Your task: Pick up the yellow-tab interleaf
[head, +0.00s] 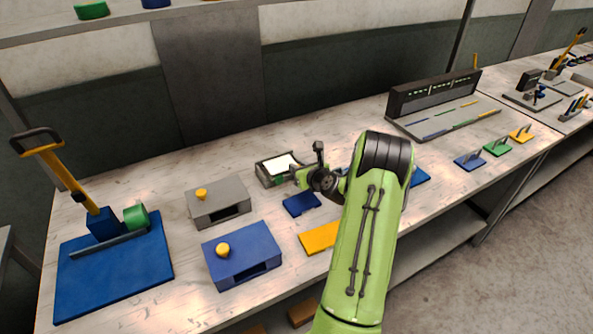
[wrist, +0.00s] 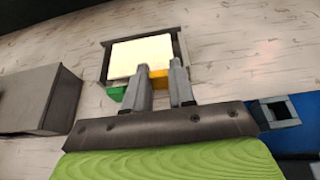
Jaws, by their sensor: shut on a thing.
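A shallow dark-framed tray (head: 262,172) holds pale cream sheets (head: 283,163) on the bench. In the wrist view the tray (wrist: 183,45) lies just ahead, with the top cream sheet (wrist: 140,57) inside it. The yellow-tab interleaf shows its yellow tab (wrist: 159,78) at the tray's near edge, between the fingers of my gripper (wrist: 161,70). The fingers are shut on this tab. A green tab (wrist: 117,94) sticks out to its left. In the head view my gripper (head: 297,177) is at the tray's right side, and the yellow tab is hidden.
A grey box (head: 220,202) with a yellow knob stands left of the tray, and a blue box (head: 242,255) nearer. A blue plate (head: 301,203) and a yellow plate (head: 318,238) lie close by. A lever press (head: 118,262) stands far left. A grey rack (head: 440,105) stands at the back right.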

